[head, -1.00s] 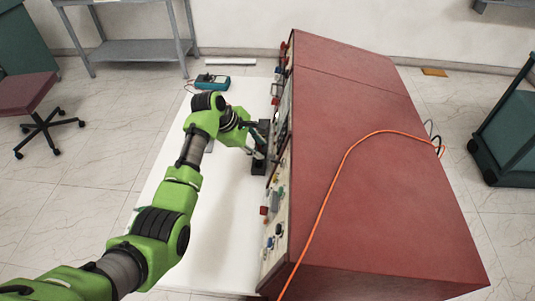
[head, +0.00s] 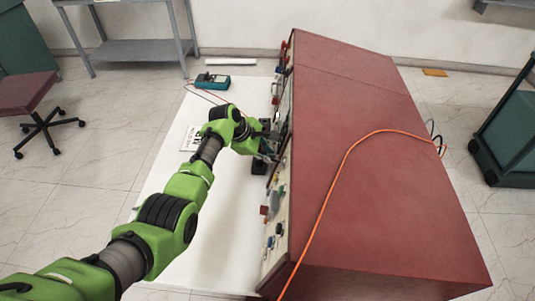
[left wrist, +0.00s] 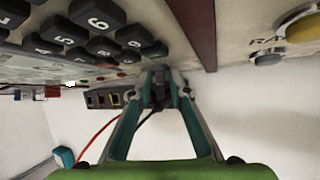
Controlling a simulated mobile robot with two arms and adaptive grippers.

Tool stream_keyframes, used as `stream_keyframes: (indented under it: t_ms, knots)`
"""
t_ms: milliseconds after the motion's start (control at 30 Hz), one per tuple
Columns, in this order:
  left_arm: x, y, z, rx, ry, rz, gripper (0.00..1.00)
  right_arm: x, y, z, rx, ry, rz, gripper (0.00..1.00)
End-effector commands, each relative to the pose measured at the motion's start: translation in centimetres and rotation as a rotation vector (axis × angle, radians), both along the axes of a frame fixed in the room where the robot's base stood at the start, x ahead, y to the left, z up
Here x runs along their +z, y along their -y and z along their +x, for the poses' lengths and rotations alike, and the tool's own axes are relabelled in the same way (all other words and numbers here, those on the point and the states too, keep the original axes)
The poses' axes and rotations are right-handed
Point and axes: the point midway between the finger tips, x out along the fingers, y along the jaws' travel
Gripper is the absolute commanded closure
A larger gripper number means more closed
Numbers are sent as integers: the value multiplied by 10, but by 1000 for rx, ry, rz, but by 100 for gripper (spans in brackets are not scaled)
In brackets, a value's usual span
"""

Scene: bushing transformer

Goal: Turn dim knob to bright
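My left gripper (head: 268,142) is at the front panel (head: 275,218) of the red console, near the middle of its length. In the left wrist view its two teal fingers (left wrist: 160,85) converge just under the panel's keypad, with dark pads close together at the tips. I cannot tell whether anything is between them. I cannot pick out the dim knob for sure; the panel is seen edge-on. A round yellowish knob (left wrist: 302,22) with partly readable lettering beside it shows at the right of the left wrist view, clear of the fingers. My right gripper is not in view.
The red console (head: 370,190) stands on a white table (head: 225,240), with an orange cable (head: 335,185) over it. A black box (head: 259,168) stands close to the panel under my gripper. A teal meter (head: 212,82) with leads and a printed sheet (head: 189,138) lie on the table.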

Motion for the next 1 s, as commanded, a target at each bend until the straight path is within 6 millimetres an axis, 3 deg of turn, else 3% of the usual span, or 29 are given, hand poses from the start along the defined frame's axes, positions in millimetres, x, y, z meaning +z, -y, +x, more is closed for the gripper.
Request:
stream_keyframes:
  t_ms: [367, 667, 1000]
  knots:
    - [-1, 0, -1, 0, -1, 0, 100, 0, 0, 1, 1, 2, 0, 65]
    - [-2, 1, -5, -25, 97, -3, 100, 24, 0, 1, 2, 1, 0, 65]
    - [-5, 1, -5, -31, 115, 0, 100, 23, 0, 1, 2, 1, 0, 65]
